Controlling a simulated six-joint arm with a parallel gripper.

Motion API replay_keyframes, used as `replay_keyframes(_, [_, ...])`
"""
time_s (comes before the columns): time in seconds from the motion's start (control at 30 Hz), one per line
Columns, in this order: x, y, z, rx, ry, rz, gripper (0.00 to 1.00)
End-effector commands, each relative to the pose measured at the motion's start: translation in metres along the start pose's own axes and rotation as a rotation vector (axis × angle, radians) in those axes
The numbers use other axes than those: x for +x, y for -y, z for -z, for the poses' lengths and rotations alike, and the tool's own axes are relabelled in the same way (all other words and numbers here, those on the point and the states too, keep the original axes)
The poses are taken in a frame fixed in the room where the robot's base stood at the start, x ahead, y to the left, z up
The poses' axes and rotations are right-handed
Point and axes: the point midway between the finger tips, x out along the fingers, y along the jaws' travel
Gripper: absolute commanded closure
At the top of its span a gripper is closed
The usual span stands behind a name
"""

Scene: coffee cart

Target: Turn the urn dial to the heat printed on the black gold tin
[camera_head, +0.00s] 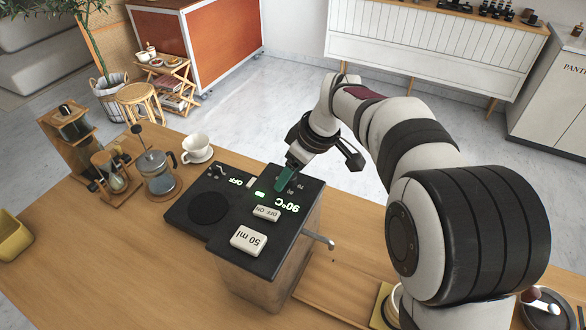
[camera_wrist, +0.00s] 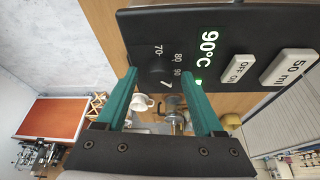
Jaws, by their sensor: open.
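The urn (camera_head: 262,275) is a metal box with a black top, standing on the wooden counter. Its lit green display (camera_head: 287,203) reads 90°C, and the wrist view shows the same reading (camera_wrist: 211,46). The dark dial (camera_wrist: 158,66) is hard to make out against the black panel, with marks 70, 80 and 90 beside it. My gripper (camera_head: 286,178) is over the dial end of the urn top. In the wrist view my gripper (camera_wrist: 160,78) has its green fingers apart on either side of the dial; contact is unclear. I cannot make out a black gold tin.
A black hot plate (camera_head: 208,207) showing OFF adjoins the urn. A spout (camera_head: 318,241) sticks out from the urn's right side.

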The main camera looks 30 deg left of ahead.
Motion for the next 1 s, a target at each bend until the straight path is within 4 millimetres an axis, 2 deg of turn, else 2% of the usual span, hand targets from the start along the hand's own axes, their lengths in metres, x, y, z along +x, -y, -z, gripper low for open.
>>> replay_keyframes(0.2, [0.0000, -0.0001, 0.0000, 0.000, 0.000, 0.000, 0.33])
replay_keyframes(0.5, [-0.0003, -0.0002, 0.0000, 0.000, 0.000, 0.000, 0.87])
replay_keyframes(0.6, [-0.0004, -0.0002, 0.0000, 0.000, 0.000, 0.000, 1.00])
replay_keyframes(1.0, [-0.0011, 0.0003, 0.0002, 0.056, -0.001, -0.025, 1.00])
